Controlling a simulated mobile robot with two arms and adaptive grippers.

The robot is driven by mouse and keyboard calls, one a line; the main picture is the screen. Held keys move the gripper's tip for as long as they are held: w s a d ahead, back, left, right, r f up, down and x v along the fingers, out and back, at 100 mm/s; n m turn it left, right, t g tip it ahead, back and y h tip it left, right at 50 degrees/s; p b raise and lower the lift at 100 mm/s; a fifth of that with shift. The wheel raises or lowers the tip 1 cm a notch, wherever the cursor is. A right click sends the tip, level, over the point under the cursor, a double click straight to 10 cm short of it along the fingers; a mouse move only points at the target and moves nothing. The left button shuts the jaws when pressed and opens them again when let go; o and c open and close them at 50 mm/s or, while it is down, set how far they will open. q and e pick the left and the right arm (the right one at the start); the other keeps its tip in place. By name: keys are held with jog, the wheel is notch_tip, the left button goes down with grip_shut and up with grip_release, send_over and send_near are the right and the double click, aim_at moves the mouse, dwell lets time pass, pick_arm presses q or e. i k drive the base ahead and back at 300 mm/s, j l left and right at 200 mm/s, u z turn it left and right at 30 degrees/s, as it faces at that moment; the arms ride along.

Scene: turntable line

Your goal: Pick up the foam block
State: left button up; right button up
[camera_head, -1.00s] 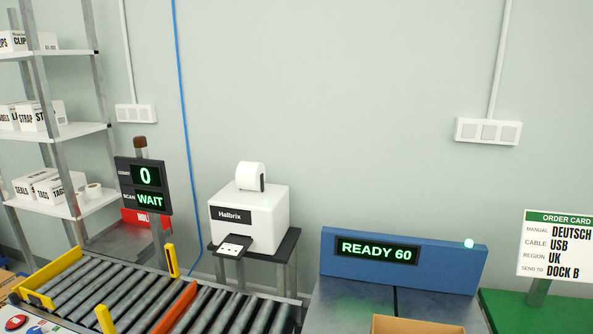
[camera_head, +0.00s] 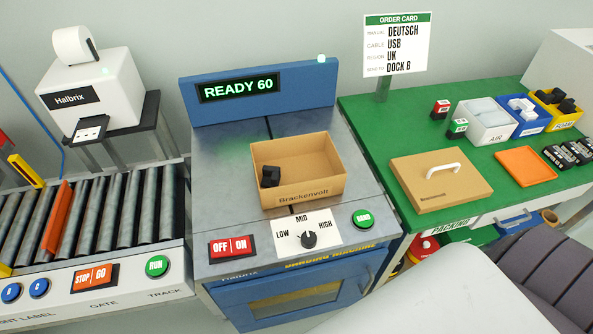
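Black foam blocks (camera_head: 566,105) lie in a yellow bin (camera_head: 555,122) marked FOAM at the far right of the green table. A small dark piece (camera_head: 270,176) sits in the left part of an open cardboard box (camera_head: 303,187) labelled Brackenvolt; I cannot tell what it is. Neither of my grippers is in view.
The box stands on a metal-topped blue machine (camera_head: 215,165) with a READY 60 display. The green table (camera_head: 375,125) bears AIR (camera_head: 489,122) and blue (camera_head: 526,118) bins, a brown lid with a white handle (camera_head: 440,180) and an orange tray (camera_head: 525,166). Rollers (camera_head: 110,215) lie left.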

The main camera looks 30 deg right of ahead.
aim_at(566, 106)
jog(key=z, duration=2.45)
jog(key=i+l+u, duration=0.15)
jog(key=u, duration=0.25)
jog(key=i+l+u, duration=0.1)
jog(key=u, duration=0.35)
jog(key=i+l+u, duration=0.15)
jog(key=l, duration=0.25)
jog(key=i+l+u, duration=0.1)
jog(key=l, duration=0.35)
jog(key=i+l+u, duration=0.15)
jog(key=l, duration=0.3)
jog(key=i+l+u, duration=0.15)
jog(key=l, duration=0.3)
jog(key=i+l+u, duration=0.1)
jog(key=l, duration=0.4)
